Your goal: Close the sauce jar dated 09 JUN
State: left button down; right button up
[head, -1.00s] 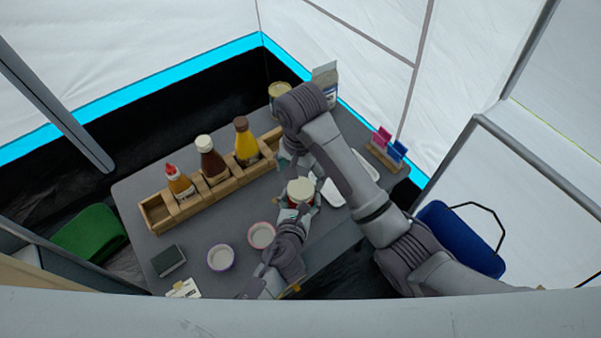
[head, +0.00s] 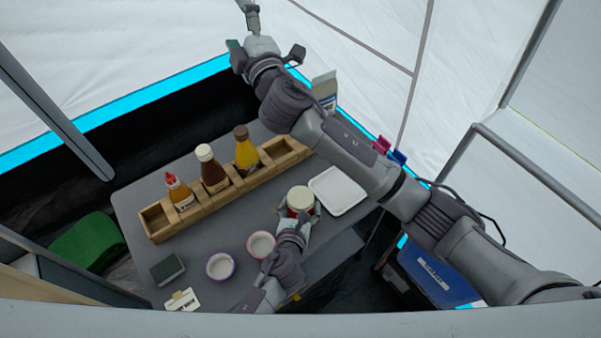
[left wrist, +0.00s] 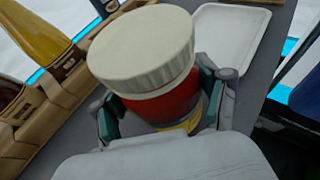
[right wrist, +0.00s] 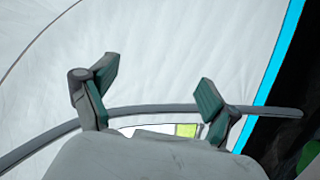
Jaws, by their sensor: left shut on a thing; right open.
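A red sauce jar (left wrist: 168,104) with a cream lid (left wrist: 143,48) on its top stands in my left gripper (left wrist: 165,105), which is shut around its body. The lid looks slightly tilted in the left wrist view; I cannot tell if it is tight. In the head view the jar's lid (head: 300,197) shows on the table, with my left gripper (head: 298,215) at its near side. No date can be read on the jar. My right gripper (right wrist: 150,92) is open and empty; in the head view it (head: 262,30) is raised high beyond the table's back edge.
A white tray (head: 339,191) lies right of the jar. A wooden rack (head: 220,191) with several bottles stands behind. A dark box (head: 167,268) and a card (head: 182,300) lie at the front left.

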jog(key=s+a+r+n+g+y, duration=0.3)
jog(key=s+a+n+g+y, duration=0.6)
jog(key=n, duration=1.1)
jog(key=s+a+f+n+g+h, duration=0.1)
jog(key=s+f+n+g, duration=0.45)
jog(key=n, duration=0.45)
jog(key=s+f+n+g+h, duration=0.2)
jog(key=s+f+n+g, duration=0.35)
jog(key=n, duration=0.45)
jog(key=s+d+f+n+h, duration=0.1)
jog(key=d+f+n+h, duration=0.6)
jog(key=f, duration=0.4)
jog(key=w+d+f+n+h, duration=0.1)
jog(key=d+f+n+h, duration=0.1)
jog(key=d, duration=0.3)
jog(key=w+d+f+n+t+h, duration=0.1)
jog(key=d+n+h, duration=0.2)
jog(key=d, duration=0.2)
jog(key=w+d+f+n+t+h, duration=0.1)
jog(key=d+f+n+h, duration=0.1)
jog(key=d+h, duration=0.1)
jog(key=shift+w+d+f+n, duration=0.2)
jog(key=shift+d, duration=0.25)
jog(key=shift+w+d+f+n, duration=0.15)
jog(key=shift+d+n, duration=0.05)
jog(key=shift+d, duration=0.25)
